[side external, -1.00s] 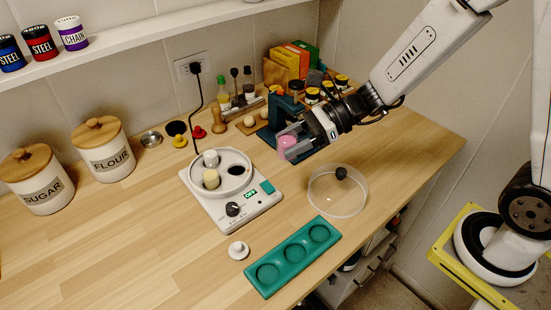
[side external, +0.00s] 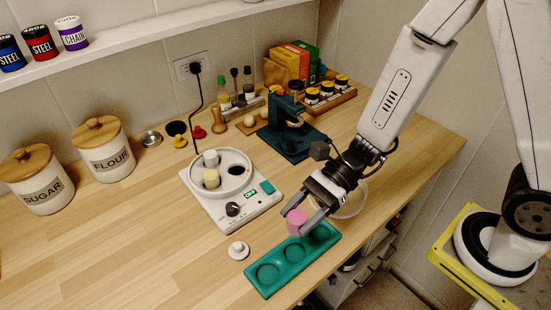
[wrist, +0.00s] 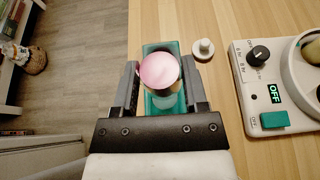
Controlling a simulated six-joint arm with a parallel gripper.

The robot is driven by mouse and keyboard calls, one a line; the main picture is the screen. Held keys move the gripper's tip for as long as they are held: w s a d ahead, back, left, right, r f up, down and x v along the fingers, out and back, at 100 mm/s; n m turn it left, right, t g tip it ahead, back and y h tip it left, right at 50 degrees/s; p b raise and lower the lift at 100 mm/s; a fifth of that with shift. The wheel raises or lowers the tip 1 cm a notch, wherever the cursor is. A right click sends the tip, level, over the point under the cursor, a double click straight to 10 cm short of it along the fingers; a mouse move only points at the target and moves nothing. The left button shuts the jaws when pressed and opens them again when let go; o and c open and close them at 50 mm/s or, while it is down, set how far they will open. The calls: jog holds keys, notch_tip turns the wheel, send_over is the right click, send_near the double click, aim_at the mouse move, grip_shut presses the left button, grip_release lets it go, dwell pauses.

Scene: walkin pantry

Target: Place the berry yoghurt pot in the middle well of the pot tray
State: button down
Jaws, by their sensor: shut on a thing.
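The pink berry yoghurt pot (side external: 297,222) is held between the fingers of my gripper (side external: 304,220), above the far part of the green pot tray (side external: 258,292). In the wrist view the pot (wrist: 159,70) sits between both fingers of my gripper (wrist: 158,82), with the tray (wrist: 152,47) below and beyond it.
The white yoghurt maker (side external: 240,212) with two pots in it stands left of my gripper, its display reading OFF. A small white knobbed lid (side external: 238,250) lies beside the tray. A clear round cover (side external: 352,204) is partly behind my gripper.

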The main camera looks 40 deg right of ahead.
aim_at(298, 252)
jog(key=shift+s+a+f, duration=0.1)
jog(key=shift+s+a, duration=0.05)
jog(key=shift+s, duration=0.15)
jog(key=shift+f, duration=2)
jog(key=shift+f, duration=0.1)
jog(key=shift+f, duration=1.9)
jog(key=shift+f, duration=0.1)
jog(key=shift+c, duration=0.5)
grip_release()
